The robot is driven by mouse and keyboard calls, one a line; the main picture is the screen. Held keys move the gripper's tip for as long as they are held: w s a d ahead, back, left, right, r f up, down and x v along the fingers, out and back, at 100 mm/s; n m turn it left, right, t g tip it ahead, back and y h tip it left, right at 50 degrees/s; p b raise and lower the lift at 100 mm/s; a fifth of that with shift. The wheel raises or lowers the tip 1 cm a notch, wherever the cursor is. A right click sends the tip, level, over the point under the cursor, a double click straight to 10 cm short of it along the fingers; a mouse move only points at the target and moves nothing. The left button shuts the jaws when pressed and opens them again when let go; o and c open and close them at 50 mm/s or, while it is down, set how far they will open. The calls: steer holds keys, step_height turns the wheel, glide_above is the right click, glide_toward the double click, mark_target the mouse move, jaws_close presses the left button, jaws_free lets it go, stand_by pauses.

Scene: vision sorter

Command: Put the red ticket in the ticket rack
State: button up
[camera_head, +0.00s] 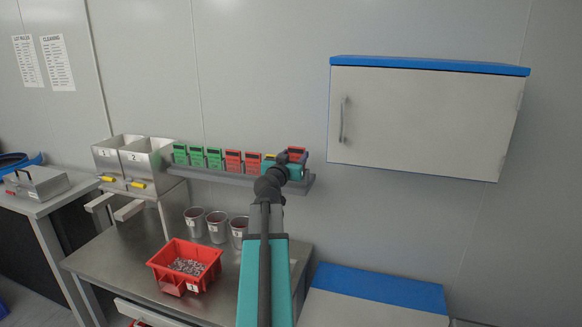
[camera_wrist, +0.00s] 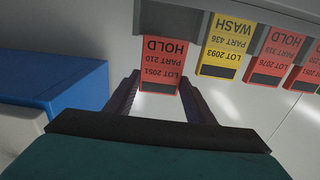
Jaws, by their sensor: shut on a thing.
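The red ticket (camera_wrist: 163,66), printed HOLD, LOT 2051, PART 210, is between the two dark fingers of my gripper (camera_wrist: 160,84) in the wrist view, where the writing appears upside down. My gripper is shut on it. The HOLD end of the ticket meets a grey block (camera_wrist: 168,17) of the ticket rack; how deep it sits is unclear. In the head view the red ticket (camera_head: 296,152) shows at the right end of the ticket rack (camera_head: 232,180), with my gripper (camera_head: 290,160) partly covering that end.
Other green, red and yellow tickets stand along the rack; the yellow WASH ticket (camera_wrist: 225,47) is beside mine in the wrist view. A white wall cabinet (camera_head: 425,120) hangs at the upper right. Metal cups (camera_head: 217,229) and a red bin (camera_head: 168,275) stand below.

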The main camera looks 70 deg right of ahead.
steer(key=shift+f+b, duration=0.45)
steer(key=shift+f, duration=1.4)
steer(key=shift+f, duration=0.1)
steer(key=o, duration=0.7)
steer(key=shift+o, duration=0.2)
